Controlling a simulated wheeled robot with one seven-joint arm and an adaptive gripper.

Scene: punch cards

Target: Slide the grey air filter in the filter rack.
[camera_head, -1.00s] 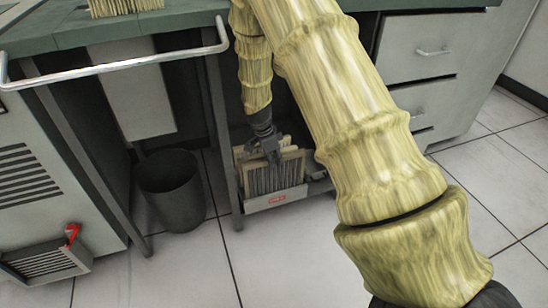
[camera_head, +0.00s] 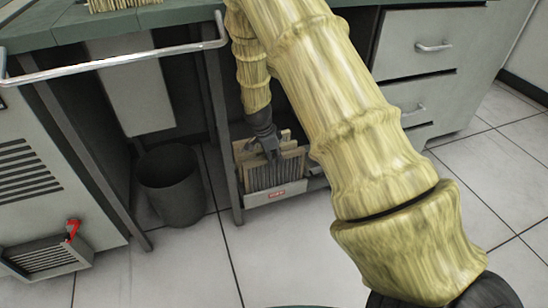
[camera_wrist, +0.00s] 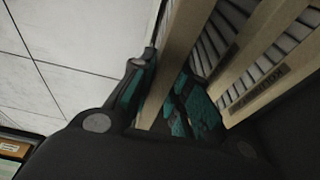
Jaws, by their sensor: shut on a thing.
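The filter rack (camera_head: 253,203) is a low grey tray with a small red label, on the floor under the bench. Pleated filters with tan frames stand upright in it. My gripper (camera_head: 272,157) reaches down to the top edge of the front grey filter (camera_head: 274,176). In the wrist view my gripper (camera_wrist: 163,100) has its teal-padded fingers shut on the tan frame edge of a filter (camera_wrist: 179,38). Another tan-framed filter (camera_wrist: 268,88) stands close on the right in that view. The filter's lower edge and its seating in the rack are hidden.
A dark waste bin (camera_head: 172,188) stands left of the rack, beyond a bench leg (camera_head: 224,150). A grilled unit (camera_head: 45,258) with a red part is at lower left. Drawers (camera_head: 418,75) are at right. The tiled floor in front is clear.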

